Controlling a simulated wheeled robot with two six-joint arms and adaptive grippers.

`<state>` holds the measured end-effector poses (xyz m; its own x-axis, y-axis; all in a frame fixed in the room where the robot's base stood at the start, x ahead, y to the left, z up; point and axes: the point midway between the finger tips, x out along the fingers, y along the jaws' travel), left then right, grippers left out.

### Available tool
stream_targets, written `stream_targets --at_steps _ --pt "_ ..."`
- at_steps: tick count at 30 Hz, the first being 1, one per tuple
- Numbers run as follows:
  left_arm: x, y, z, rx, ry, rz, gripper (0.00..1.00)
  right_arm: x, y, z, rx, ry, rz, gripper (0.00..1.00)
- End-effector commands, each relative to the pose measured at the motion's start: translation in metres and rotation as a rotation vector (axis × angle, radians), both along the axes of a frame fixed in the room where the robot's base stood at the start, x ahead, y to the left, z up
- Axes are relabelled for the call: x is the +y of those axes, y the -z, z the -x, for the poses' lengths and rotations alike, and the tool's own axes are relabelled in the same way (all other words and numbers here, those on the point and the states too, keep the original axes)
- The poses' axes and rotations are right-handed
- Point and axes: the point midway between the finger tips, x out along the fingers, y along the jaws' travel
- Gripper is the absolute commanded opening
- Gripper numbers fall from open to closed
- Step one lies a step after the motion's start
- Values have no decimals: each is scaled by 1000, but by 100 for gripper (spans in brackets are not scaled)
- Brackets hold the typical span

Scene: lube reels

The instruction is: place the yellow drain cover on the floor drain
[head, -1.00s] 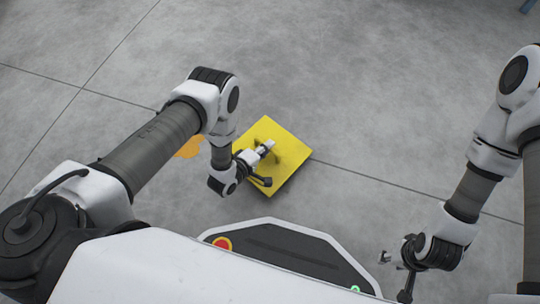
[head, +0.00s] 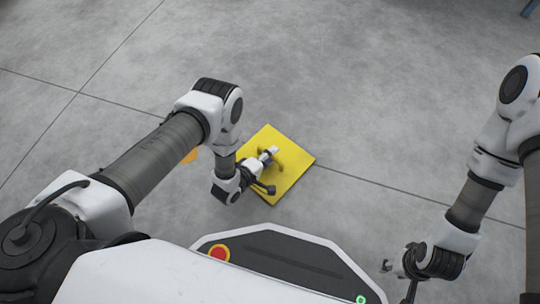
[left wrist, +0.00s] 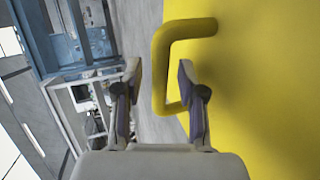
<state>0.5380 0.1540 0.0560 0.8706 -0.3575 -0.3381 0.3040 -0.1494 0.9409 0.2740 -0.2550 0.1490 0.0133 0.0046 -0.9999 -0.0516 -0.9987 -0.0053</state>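The yellow drain cover (head: 295,165) is a square plate lying low over the floor in the head view. It fills the right of the left wrist view (left wrist: 265,90). Its U-shaped yellow handle (left wrist: 163,75) stands out from the plate. My left gripper (head: 268,158) is over the cover. In the left wrist view its two fingers (left wrist: 158,80) are apart, with the handle's bar showing between them and a gap on each side. My right gripper (head: 396,280) appears open and empty at the lower right. I cannot make out the floor drain.
An orange patch (head: 190,156) on the floor is partly hidden by my left arm. The grey concrete floor (head: 380,90) beyond the cover is clear. A blue frame (left wrist: 65,40) with shelves stands in the background of the left wrist view.

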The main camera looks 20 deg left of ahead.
Motion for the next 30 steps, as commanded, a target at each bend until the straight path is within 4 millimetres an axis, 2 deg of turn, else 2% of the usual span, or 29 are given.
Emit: stream_targets --at_steps 5,12,16,20,26,28,30 --pt "9 -13 19 4 -3 0 40 0 -21 2 5 0 -1 40" --pt "31 -36 74 5 -3 -1 40 1 -58 4 10 -8 -2 40" --pt "39 -41 95 2 -1 0 40 1 -68 5 13 -11 -3 40" --pt "43 -42 104 0 0 0 40 2 -70 5 14 -12 -3 40" --pt "43 -41 105 0 0 -1 40 2 -69 5 14 -12 -3 40" --pt "44 -42 103 16 6 -41 40 2 -69 5 14 -12 -3 40" --pt "48 -44 102 69 38 -170 40 2 -69 5 13 -12 -3 40"
